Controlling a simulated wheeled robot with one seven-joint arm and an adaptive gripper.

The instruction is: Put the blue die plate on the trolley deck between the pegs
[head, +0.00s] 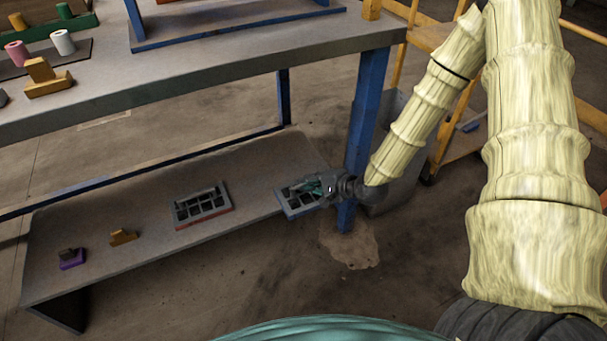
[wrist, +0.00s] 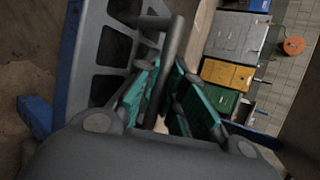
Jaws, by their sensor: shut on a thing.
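The blue die plate (head: 290,204), a grey plate with dark openings and a blue edge, is at the right end of the low shelf. I cannot tell whether it rests on the shelf or is slightly above it. My gripper (head: 318,188) is shut on its bar handle, which shows between the teal fingers (wrist: 168,80) in the wrist view. There the plate (wrist: 88,75) fills the left side, tilted in the picture. The trolley (head: 428,36), with yellow rails, stands at the upper right, partly behind my arm. Its pegs cannot be made out.
A similar red-edged plate (head: 203,209) lies on the low shelf (head: 150,200), with an orange piece (head: 123,237) and a purple piece (head: 71,259) further left. A blue table leg (head: 367,115) stands close behind my gripper. The tabletop (head: 220,55) overhangs the shelf.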

